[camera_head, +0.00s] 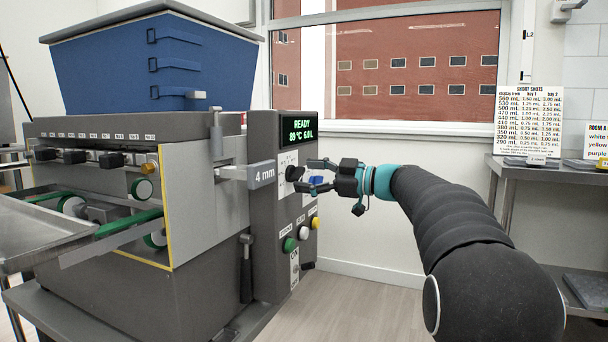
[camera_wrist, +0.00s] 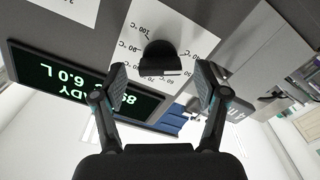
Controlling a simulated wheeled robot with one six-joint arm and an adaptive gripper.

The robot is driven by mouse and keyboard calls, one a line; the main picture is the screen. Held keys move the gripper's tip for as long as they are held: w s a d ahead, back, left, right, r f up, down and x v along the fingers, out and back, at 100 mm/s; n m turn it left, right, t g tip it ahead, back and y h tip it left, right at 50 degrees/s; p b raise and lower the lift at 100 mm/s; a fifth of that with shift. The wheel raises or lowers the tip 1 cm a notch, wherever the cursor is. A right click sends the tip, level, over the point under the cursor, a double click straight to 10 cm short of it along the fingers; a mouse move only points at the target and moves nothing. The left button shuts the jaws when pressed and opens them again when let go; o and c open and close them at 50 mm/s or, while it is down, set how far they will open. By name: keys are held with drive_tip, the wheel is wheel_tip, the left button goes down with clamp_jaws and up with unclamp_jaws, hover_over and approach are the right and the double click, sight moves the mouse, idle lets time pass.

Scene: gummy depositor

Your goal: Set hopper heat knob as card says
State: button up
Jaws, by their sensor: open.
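The black hopper heat knob (camera_head: 292,173) sits on a white dial plate on the depositor's front panel. In the wrist view the knob (camera_wrist: 160,55) has temperature marks around it, including 100 °C; I cannot tell exactly which mark it points at. My gripper (camera_head: 307,175) is open at the panel. In the wrist view its fingers (camera_wrist: 161,75) stand on either side of the knob's near end, with gaps showing. The display (camera_head: 301,130) reads READY, 89 °C, 6.0 L. A card headed SHORT SHOTS (camera_head: 528,120) stands at the right; a second card (camera_head: 596,140) is cut off.
A 4 mm tag (camera_head: 262,174) juts out left of the knob. The blue hopper (camera_head: 150,65) is above. Floor is clear under my arm.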

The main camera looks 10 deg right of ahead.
drive_tip(key=shift+w+a, duration=0.45)
drive_tip(key=shift+a, duration=0.15)
drive_tip(key=c, duration=1.2)
drive_tip(key=shift+o, duration=0.2)
